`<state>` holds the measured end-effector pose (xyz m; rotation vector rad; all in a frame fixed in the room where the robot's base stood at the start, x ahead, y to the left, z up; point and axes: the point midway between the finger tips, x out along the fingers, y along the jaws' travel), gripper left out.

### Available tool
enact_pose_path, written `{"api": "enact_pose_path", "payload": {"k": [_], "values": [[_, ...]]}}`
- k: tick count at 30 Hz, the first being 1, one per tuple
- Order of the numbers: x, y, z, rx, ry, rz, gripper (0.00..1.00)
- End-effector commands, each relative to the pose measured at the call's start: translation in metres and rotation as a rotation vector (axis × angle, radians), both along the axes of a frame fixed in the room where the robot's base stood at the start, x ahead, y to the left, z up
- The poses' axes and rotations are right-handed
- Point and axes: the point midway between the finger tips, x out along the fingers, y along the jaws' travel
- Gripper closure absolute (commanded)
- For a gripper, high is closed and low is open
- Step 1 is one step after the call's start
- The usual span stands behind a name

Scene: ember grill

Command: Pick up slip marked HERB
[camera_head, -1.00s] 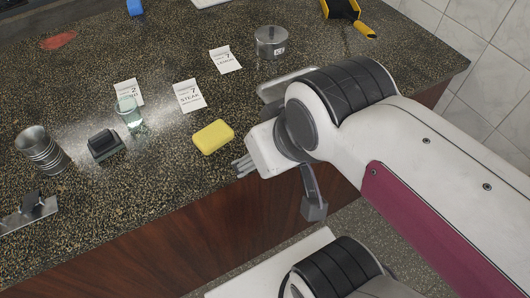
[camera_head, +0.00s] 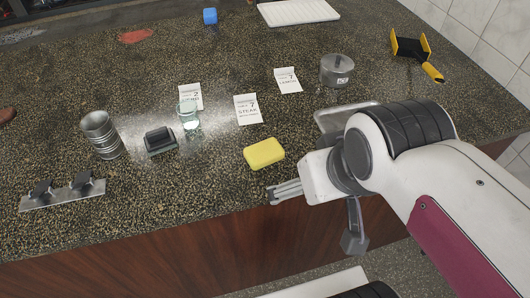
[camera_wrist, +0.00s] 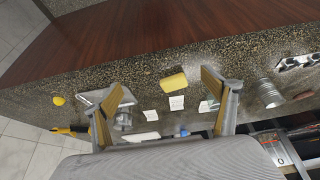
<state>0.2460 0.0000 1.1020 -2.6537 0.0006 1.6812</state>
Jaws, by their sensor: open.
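Three white paper slips lie flat on the speckled counter. One slip (camera_head: 189,94) is headed 2, and its lower word is partly covered by a clear glass (camera_head: 188,116) in front of it. The middle slip (camera_head: 248,109) reads 7 STEAK. The right slip (camera_head: 288,80) has a 7 and a word too small to read surely. I cannot make out HERB on any of them. The slips also show in the wrist view, the middle one (camera_wrist: 177,103) between the fingers. My gripper (camera_head: 284,191) is open and empty at the counter's front edge, apart from all slips.
A yellow sponge (camera_head: 264,153) lies between my gripper and the slips. A lidded pot (camera_head: 337,70) stands right of them, with a metal tray (camera_head: 335,117) nearer my arm. A black stand (camera_head: 160,141) and metal cups (camera_head: 101,136) stand left.

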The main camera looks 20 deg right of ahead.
Motion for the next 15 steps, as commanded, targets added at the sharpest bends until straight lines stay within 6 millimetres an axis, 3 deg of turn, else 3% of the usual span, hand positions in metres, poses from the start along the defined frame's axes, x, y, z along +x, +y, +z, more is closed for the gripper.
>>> {"api": "enact_pose_path", "payload": {"k": [8,15], "values": [[0.016,0.002,-0.02,0.01,0.105,-0.003,0.15],[0.042,0.006,-0.036,0.021,0.161,0.011,0.15]]}}
